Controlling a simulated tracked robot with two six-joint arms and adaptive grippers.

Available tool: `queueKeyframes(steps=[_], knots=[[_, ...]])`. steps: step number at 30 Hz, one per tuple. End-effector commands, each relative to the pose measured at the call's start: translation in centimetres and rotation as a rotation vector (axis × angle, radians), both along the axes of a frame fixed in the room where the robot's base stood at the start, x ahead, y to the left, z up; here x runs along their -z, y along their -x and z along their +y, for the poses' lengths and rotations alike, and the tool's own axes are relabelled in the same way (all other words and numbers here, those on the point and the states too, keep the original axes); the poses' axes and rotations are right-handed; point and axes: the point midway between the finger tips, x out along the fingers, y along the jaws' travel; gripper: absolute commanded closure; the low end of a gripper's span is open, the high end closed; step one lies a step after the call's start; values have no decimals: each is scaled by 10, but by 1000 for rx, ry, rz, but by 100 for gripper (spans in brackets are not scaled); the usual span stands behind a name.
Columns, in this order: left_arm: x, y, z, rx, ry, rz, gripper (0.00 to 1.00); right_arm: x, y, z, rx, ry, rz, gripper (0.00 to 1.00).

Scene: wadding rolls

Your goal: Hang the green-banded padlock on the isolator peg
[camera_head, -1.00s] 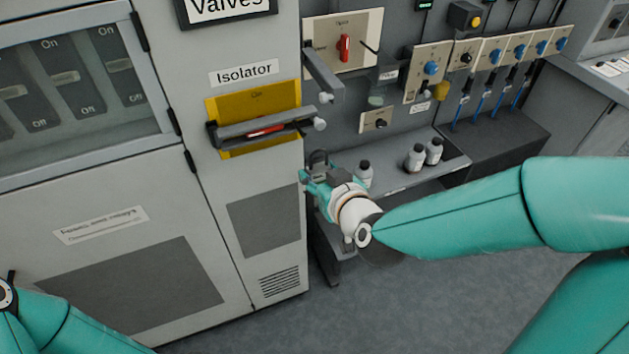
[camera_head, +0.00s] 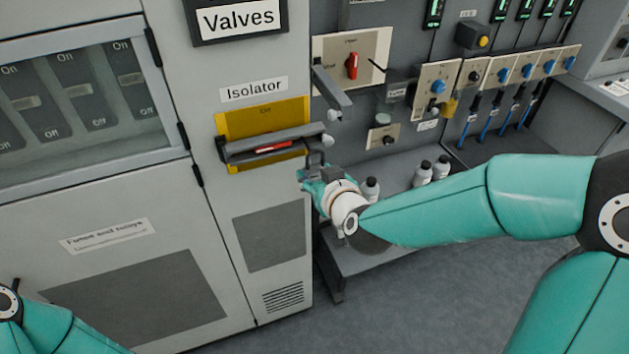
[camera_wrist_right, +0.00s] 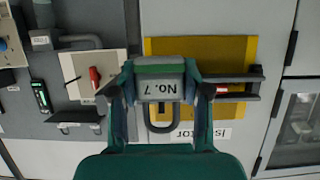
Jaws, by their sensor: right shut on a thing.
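The padlock shows in the right wrist view as a grey body (camera_wrist_right: 160,88) marked "No. 7" with a green band, its shackle pointing down in that picture. My right gripper (camera_wrist_right: 162,92) is shut on its body. In the head view the dark shackle (camera_head: 315,157) stands up above my right gripper (camera_head: 314,178). The isolator has a yellow plate (camera_head: 234,124) and a grey bar with a red strip (camera_head: 273,147). A pale round-ended peg (camera_head: 328,142) shows at the bar's right end, just above and right of the shackle; contact cannot be told. My left gripper is out of view.
Another grey arm with a pale knob (camera_head: 334,114) juts out above the isolator bar. A grey shelf (camera_head: 400,192) with several small bottles lies beyond my right gripper. The cabinet front (camera_head: 130,290) fills the left.

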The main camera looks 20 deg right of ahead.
Motion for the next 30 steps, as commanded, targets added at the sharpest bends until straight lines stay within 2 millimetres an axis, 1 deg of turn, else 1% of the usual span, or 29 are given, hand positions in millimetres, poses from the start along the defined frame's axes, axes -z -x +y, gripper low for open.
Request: queueKeyframes(steps=[16, 18, 24, 30], knots=[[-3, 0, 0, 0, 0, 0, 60, 3, -33, 1, 0, 0, 0, 93], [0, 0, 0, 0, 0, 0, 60, 6, -37, 1, 0, 0, -1, 93], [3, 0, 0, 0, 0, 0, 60, 10, -44, 2, 0, 1, -1, 93], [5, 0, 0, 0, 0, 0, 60, 12, -46, 2, -1, 1, -1, 93]])
